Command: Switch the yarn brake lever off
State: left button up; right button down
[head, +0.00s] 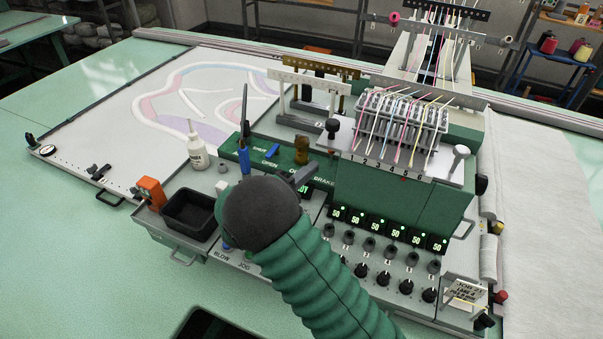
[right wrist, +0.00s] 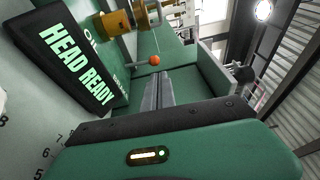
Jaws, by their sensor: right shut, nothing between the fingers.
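The green panel (head: 235,150) carries the word BRAKE, partly covered by my right arm in the head view. A small orange ball (right wrist: 154,60) on a thin stem shows in the right wrist view, probably the brake lever's tip. In the head view my right wrist hides it, so its setting cannot be read. My right gripper (right wrist: 157,76) is shut and empty, its fingertips just short of the ball in the picture; whether they touch it I cannot tell. My left gripper is not in view.
A brass knob (head: 301,150) and a blue lever (head: 271,151) stand on the panel close by. A lit HEAD READY display (right wrist: 75,62) is beside the fingers. A black tray (head: 188,213), a white bottle (head: 197,152) and the threaded yarn rack (head: 400,112) stand around.

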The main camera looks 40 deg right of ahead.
aim_at(331, 153)
jog(key=d, duration=0.7)
jog(key=shift+w+d+f+p, duration=0.1)
jog(key=shift+d+f+p, duration=0.2)
jog(key=shift+f, duration=0.1)
jog(key=shift+s+d+r, duration=0.1)
jog(key=shift+s+d, duration=0.05)
jog(key=shift+s, duration=0.05)
jog(key=shift+w+a, duration=0.15)
jog(key=shift+a, duration=0.3)
jog(key=shift+w+a, duration=0.25)
jog(key=shift+a, duration=0.05)
jog(key=shift+w+a, duration=0.1)
jog(key=shift+w, duration=0.1)
jog(key=shift+w+d+r+y+b, duration=0.15)
jog(key=shift+w+d+y+b, duration=0.2)
jog(key=shift+d+y+b, duration=0.3)
jog(key=shift+s+d+r, duration=0.15)
jog(key=shift+d+r, duration=0.05)
jog(key=shift+r, duration=0.15)
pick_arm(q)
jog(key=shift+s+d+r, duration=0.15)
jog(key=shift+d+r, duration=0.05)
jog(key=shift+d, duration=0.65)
pick_arm(e)
jog(key=shift+a, duration=0.1)
